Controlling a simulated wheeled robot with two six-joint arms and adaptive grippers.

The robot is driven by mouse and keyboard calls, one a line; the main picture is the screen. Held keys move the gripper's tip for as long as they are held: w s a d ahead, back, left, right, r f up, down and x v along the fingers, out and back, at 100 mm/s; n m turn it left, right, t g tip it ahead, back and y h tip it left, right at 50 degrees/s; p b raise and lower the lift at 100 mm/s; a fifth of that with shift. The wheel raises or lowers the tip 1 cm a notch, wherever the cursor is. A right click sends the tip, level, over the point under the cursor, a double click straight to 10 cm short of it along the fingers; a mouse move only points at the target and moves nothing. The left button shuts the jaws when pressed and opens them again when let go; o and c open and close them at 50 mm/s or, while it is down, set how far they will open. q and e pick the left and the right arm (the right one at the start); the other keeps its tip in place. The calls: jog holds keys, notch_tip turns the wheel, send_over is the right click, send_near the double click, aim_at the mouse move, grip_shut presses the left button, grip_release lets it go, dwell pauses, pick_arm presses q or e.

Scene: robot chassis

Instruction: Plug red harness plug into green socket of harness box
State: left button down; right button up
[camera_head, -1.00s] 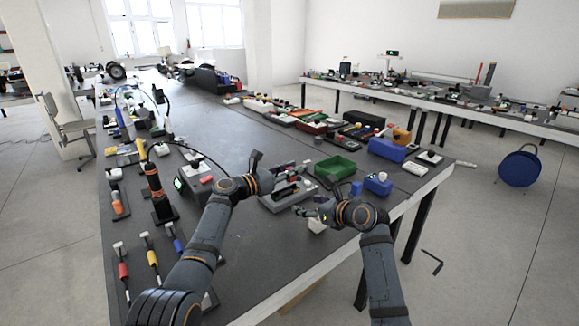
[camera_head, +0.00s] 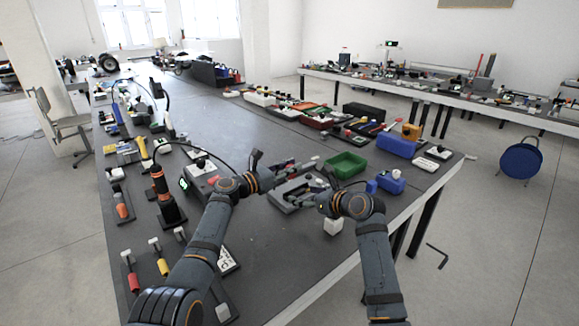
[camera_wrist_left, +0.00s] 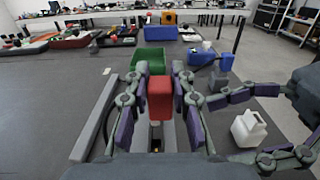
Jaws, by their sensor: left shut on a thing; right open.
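My left gripper (camera_head: 300,168) is shut on a red block-shaped plug (camera_wrist_left: 160,97), which stands upright between its two fingers in the left wrist view. The plug is above a grey slotted fixture (camera_wrist_left: 92,122), which also shows in the head view (camera_head: 283,203). I cannot tell whether the plug touches it. I cannot make out a green socket, and I cannot tell whether this fixture is the harness box. My right gripper (camera_wrist_left: 228,128) is open and empty, to the right of the plug. In the head view its fingers are partly hidden.
A green bin (camera_head: 345,163) lies just beyond the fixture. Blue boxes (camera_head: 396,145) are at the right. A white jug (camera_wrist_left: 248,128) stands by the right gripper near the table edge. Handled tools (camera_head: 130,278) lie at front left. The mid-table behind is mostly clear.

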aim_at(288, 179)
pick_arm(q)
jog(key=shift+a+f, duration=0.15)
pick_arm(e)
jog(key=shift+w+a+f, duration=0.1)
jog(key=shift+f, duration=0.05)
pick_arm(q)
notch_tip(288, 179, down, 4)
jog(key=b, duration=0.4)
jog(key=shift+f, duration=0.25)
pick_arm(e)
notch_tip(288, 179, down, 4)
jog(key=shift+r, duration=0.1)
jog(key=shift+r, duration=0.25)
dwell(0.8)
pick_arm(q)
jog(key=shift+f+b, duration=0.9)
jog(key=shift+f, duration=0.3)
pick_arm(e)
jog(key=shift+f, duration=1.05)
pick_arm(q)
jog(key=shift+f, duration=0.3)
pick_arm(e)
jog(key=shift+f, duration=0.25)
pick_arm(q)
jog(key=c, duration=1.1)
grip_release()
jog(key=shift+r, duration=0.1)
jog(key=shift+r, duration=0.1)
